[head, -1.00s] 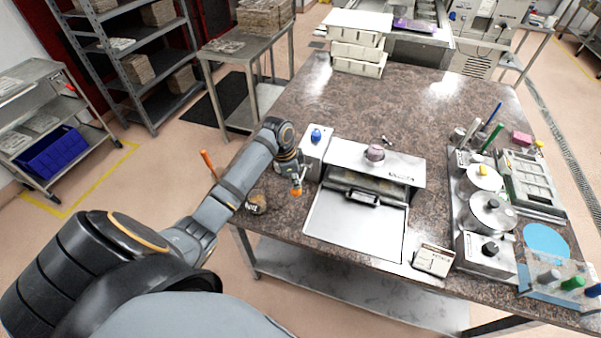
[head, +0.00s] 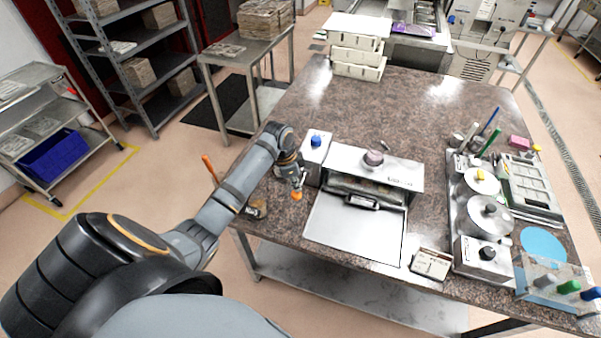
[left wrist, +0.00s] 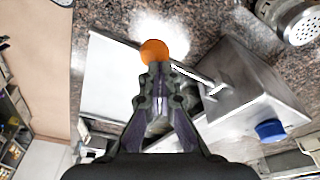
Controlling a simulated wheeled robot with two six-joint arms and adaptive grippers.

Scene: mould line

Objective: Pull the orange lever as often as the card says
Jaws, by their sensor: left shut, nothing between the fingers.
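In the left wrist view the orange knob (left wrist: 154,52) sits on a thin metal rod running to that box (left wrist: 245,88). My left gripper (head: 297,184) is shut and empty, its fingertips right at the knob. In the left wrist view the fingertips (left wrist: 158,70) partly cover the knob's lower edge; I cannot tell whether they touch. My right gripper is not in view.
A metal press (head: 374,172) with a flat plate (head: 350,228) stands right of the lever. A small jar (head: 257,210) is near the left edge. The table's far middle is mostly clear.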

